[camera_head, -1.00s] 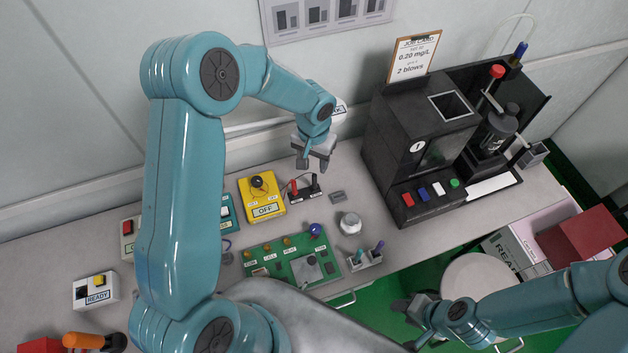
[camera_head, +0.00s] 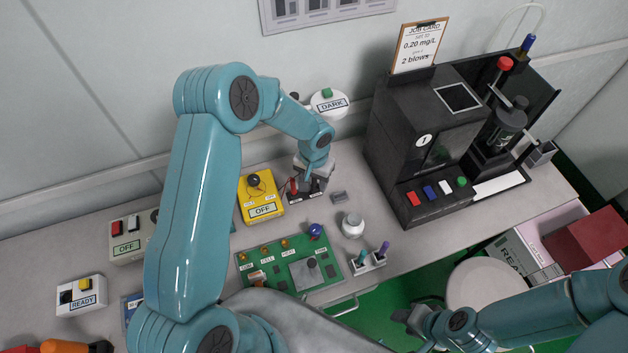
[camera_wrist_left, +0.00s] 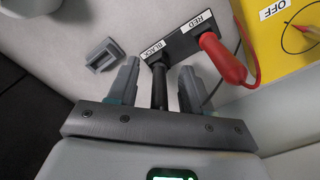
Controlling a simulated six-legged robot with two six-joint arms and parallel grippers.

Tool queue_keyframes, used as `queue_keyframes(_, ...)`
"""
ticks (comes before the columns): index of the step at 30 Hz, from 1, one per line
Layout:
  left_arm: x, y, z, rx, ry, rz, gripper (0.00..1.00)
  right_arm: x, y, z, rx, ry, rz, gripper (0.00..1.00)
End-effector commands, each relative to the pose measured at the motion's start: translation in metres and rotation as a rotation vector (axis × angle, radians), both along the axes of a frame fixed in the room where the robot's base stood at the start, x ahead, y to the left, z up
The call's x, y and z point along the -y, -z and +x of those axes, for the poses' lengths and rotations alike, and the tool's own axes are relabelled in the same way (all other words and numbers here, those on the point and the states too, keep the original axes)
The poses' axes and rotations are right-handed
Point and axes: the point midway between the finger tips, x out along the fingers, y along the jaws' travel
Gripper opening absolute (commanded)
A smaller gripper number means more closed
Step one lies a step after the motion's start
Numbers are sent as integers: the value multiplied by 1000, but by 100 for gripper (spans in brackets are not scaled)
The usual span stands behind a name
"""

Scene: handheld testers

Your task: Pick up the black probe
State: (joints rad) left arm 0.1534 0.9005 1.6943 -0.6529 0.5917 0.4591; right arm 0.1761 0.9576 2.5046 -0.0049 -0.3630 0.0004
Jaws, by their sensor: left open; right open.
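The black probe (camera_wrist_left: 159,88) stands in a dark holder (camera_wrist_left: 183,40), in the slot labelled BLACK, in the left wrist view. My left gripper (camera_wrist_left: 159,78) is open, with one finger on each side of the probe's handle. Whether either finger touches it I cannot tell. The red probe (camera_wrist_left: 222,58) sits in the RED slot beside it, with a red lead. In the head view my left gripper (camera_head: 310,183) is low over the holder and hides most of it. My right gripper (camera_head: 408,318) is open and empty, away at the lower right.
A yellow tester (camera_head: 262,196) reading OFF stands left of the holder. A small grey block (camera_head: 338,197) lies close to its right. A green circuit board (camera_head: 280,275), a silver knob-like piece (camera_head: 352,225) and a pen holder (camera_head: 368,262) are in front. A black machine (camera_head: 420,150) stands right.

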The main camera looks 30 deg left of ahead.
Motion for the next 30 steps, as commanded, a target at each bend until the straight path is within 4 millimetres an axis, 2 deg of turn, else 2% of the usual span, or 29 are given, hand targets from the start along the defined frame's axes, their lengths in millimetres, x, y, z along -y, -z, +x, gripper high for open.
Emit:
queue_keyframes(1, 0, 0, 0, 0, 0, 0, 50, 0, 0, 0, 0, 0, 0, 43)
queue_keyframes(2, 0, 0, 0, 0, 0, 0, 43, 0, 0, 0, 0, 0, 0, 43)
queue_keyframes(3, 0, 0, 0, 0, 0, 0, 30, 0, 0, 0, 0, 0, 0, 43)
queue_keyframes(6, 0, 0, 0, 0, 0, 0, 0, 0, 0, 0, 0, 0, 0, 43)
queue_keyframes(16, 0, -1, 0, 0, 0, 0, 0, 0, -1, 0, 0, 0, 0, 43)
queue_keyframes(20, 0, -12, 1, 1, -1, 0, 0, 0, -7, 0, 0, 0, 0, 43)
queue_keyframes(23, 1, -33, 2, 1, -1, 0, 0, 0, -19, 0, 0, 0, 0, 43)
queue_keyframes(30, 1, -110, 4, 3, 0, 0, 0, 0, -61, 0, 0, 0, 0, 43)
